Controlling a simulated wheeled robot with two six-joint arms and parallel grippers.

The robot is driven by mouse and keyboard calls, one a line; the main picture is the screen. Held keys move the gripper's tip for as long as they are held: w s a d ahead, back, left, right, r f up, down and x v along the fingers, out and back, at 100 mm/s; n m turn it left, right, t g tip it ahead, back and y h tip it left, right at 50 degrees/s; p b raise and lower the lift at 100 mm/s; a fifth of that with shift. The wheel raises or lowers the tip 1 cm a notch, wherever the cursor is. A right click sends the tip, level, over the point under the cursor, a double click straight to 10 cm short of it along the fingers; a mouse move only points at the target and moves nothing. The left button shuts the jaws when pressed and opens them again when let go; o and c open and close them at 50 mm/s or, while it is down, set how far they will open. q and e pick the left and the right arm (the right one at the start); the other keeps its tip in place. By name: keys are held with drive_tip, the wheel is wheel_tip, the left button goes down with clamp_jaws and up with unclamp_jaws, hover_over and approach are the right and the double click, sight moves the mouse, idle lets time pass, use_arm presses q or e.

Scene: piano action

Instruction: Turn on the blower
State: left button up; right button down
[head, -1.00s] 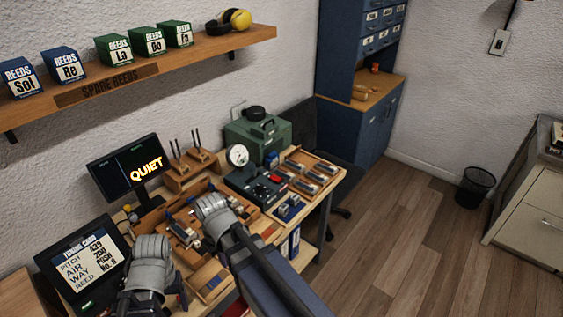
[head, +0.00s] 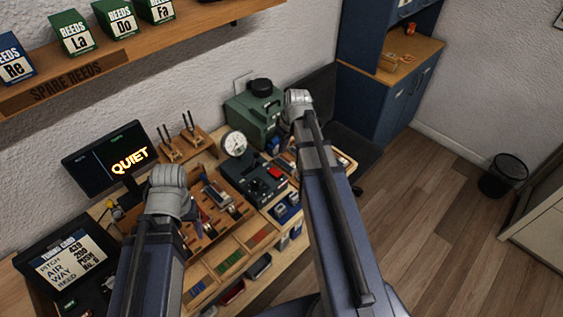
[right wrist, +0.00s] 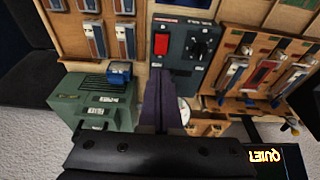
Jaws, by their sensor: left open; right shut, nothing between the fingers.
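The blower is probably the green box (head: 250,118) with a round black cap at the back of the bench; it also shows in the right wrist view (right wrist: 105,100). A dark control box (head: 255,183) stands in front of it, with a red rocker switch (right wrist: 161,44) and a black knob (right wrist: 198,48). My right gripper (right wrist: 167,80) is shut and empty, its tips near the control box's edge below the red switch; contact cannot be told. Its fingers are hidden in the head view. My left gripper (head: 170,190) is open over the bench's left part, its fingers mostly hidden.
A monitor (head: 105,160) reads QUIET. A round gauge (head: 234,143) stands between it and the green box. Reed trays (right wrist: 265,72) and a tuning card screen (head: 65,260) crowd the bench. A shelf (head: 130,55) hangs above; open floor lies to the right.

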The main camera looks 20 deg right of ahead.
sight(278, 173)
drive_tip(key=shift+a, duration=0.1)
drive_tip(key=shift+f, duration=0.1)
drive_tip(key=b+x, duration=0.8)
drive_tip(key=s+b+x, duration=0.1)
drive_tip(key=b+x, duration=0.3)
drive_tip(key=shift+d+f+b, duration=0.2)
drive_tip(key=shift+f+b, duration=0.2)
drive_tip(key=shift+f, duration=0.15)
use_arm(q)
drive_tip(key=shift+f+b, duration=0.45)
drive_tip(key=shift+f, duration=6.4)
use_arm(e)
drive_tip(key=shift+f, duration=0.4)
use_arm(q)
drive_tip(key=shift+f, duration=0.1)
use_arm(e)
drive_tip(key=shift+s+f, duration=0.1)
use_arm(q)
drive_tip(key=shift+f+b, duration=0.3)
drive_tip(key=shift+b, duration=0.1)
use_arm(e)
drive_tip(key=shift+f, duration=0.3)
use_arm(q)
drive_tip(key=shift+a+r, duration=0.1)
use_arm(e)
drive_tip(key=shift+s+r, duration=0.1)
